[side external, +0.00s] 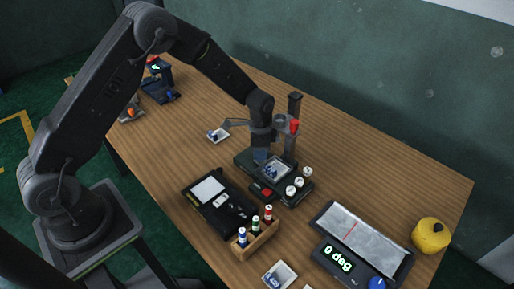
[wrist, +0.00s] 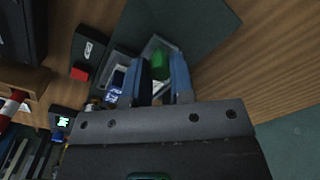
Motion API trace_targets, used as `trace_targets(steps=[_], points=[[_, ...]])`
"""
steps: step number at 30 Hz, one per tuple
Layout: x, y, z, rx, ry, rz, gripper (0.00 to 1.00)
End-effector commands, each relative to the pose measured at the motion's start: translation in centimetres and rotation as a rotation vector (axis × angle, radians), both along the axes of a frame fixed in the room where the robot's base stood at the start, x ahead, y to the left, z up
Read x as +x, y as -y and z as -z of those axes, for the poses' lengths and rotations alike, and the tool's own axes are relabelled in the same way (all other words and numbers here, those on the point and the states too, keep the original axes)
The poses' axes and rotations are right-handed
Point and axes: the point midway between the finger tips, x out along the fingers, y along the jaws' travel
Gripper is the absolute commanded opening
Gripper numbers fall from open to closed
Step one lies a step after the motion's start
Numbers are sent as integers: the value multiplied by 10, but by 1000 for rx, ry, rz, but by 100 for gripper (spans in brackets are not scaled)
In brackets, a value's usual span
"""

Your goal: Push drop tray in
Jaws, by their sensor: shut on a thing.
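The drop tray (side external: 276,170) is a small pale square tray with a blue-and-white item in it, on the dark base of the film tower (side external: 293,120). The tray also shows in the wrist view (wrist: 121,72), left of my fingers. My gripper (side external: 261,156) points down at the tray's left side, and its blue fingers are close together. In the wrist view my gripper (wrist: 160,80) has a green piece (wrist: 160,66) between its fingertips. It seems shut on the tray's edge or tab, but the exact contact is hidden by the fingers.
White-topped cylinders (side external: 299,182) stand at the base's right. A wooden rack (side external: 256,240) with coloured vials and a black case (side external: 218,203) are in front. The back-right table is clear.

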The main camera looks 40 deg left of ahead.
Motion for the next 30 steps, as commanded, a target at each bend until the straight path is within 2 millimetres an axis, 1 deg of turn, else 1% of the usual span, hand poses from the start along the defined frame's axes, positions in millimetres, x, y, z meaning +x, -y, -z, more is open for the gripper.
trace_targets(steps=[1, 2, 3, 11, 20, 23, 26, 27, 28, 30], points=[[0, 5, 0, -5, 1, 2, 0], [0, 5, -1, -5, 1, 2, 0], [0, 6, -1, -6, 0, 3, 23], [0, 4, 0, -5, 1, 2, 48], [0, 1, 0, -4, 0, 1, 48], [0, -7, 0, -4, 1, 0, 48], [0, -22, 0, -4, 1, -2, 48], [0, -29, 0, -4, 1, -3, 48], [0, -32, -3, -3, 3, -2, 48], [1, -31, -20, -4, 6, 2, 48]])
